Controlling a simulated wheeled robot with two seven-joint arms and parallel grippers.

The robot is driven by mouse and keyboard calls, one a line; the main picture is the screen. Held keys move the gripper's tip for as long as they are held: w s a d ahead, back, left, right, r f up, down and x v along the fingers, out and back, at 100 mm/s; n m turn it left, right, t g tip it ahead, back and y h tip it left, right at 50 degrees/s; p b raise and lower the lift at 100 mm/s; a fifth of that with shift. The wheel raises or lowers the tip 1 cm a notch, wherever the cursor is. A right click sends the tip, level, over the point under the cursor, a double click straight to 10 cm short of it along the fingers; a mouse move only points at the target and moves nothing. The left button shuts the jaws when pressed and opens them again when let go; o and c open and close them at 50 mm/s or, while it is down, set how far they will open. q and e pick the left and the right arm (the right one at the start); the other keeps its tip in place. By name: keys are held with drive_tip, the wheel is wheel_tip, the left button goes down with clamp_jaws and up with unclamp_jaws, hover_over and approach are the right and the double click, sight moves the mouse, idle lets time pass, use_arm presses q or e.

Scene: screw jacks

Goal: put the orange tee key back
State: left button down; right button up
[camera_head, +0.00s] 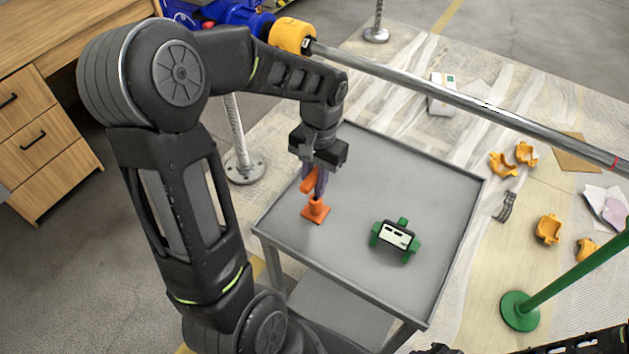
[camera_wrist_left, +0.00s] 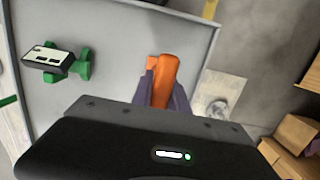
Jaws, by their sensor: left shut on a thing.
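My left gripper (camera_head: 318,185) is shut on the orange tee key (camera_head: 309,180), over the near left part of the grey cart top. In the left wrist view, the key's orange bar (camera_wrist_left: 165,80) lies between the purple fingers (camera_wrist_left: 163,92). An orange stand with a square foot (camera_head: 316,212) is on the cart directly below the fingers. Whether the key touches or sits in this stand cannot be told, as the fingers hide part of it. My right gripper does not show.
A green holder with a white-faced device (camera_head: 395,240) stands on the grey cart (camera_head: 440,195), right of the orange stand. A long steel bar (camera_head: 470,105) crosses above the far side. Orange brackets (camera_head: 547,229) and a green post (camera_head: 570,275) are at right. Wooden drawers (camera_head: 40,150) stand left.

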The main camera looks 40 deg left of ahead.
use_arm(q)
drive_tip(key=shift+f, duration=0.1)
drive_tip(key=c, duration=1.7)
unclamp_jaws()
drive_tip(key=shift+f, duration=0.1)
drive_tip(key=shift+c, duration=0.2)
drive_tip(key=o, duration=0.5)
drive_tip(key=shift+c, duration=0.2)
drive_tip(key=shift+r, duration=0.3)
drive_tip(key=r, duration=0.4)
drive_tip(key=w+r, duration=0.1)
drive_tip(key=r, duration=0.6)
drive_tip(key=shift+w+a+r, duration=0.1)
drive_tip(key=shift+w+r, duration=0.15)
drive_tip(key=shift+r, duration=0.15)
drive_tip(key=shift+r+p, duration=0.1)
drive_tip(key=shift+p, duration=0.25)
